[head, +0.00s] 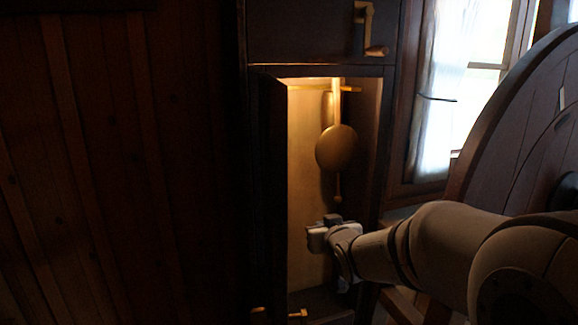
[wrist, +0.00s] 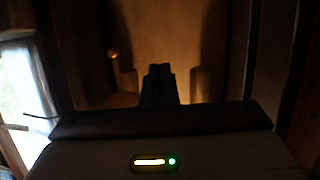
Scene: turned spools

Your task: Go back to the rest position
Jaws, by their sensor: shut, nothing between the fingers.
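My gripper (head: 318,236) is at the opening of a tall dark case, below the round pendulum bob (head: 337,147) and apart from it in the head view. In the wrist view my gripper's dark fingers (wrist: 158,72) are together with nothing between them. The brass pendulum hangs on its rod inside the lit case. Its lower tip (wrist: 113,56) seems to show dimly at the left of the wrist view. My arm reaches in from the right.
The dark case door (head: 272,200) stands open on the left. Brass fittings (head: 298,315) show at the bottom. A brass handle (head: 366,28) is on the upper case. A large wooden wheel (head: 505,120) stands at the right, before a bright curtained window (head: 478,60).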

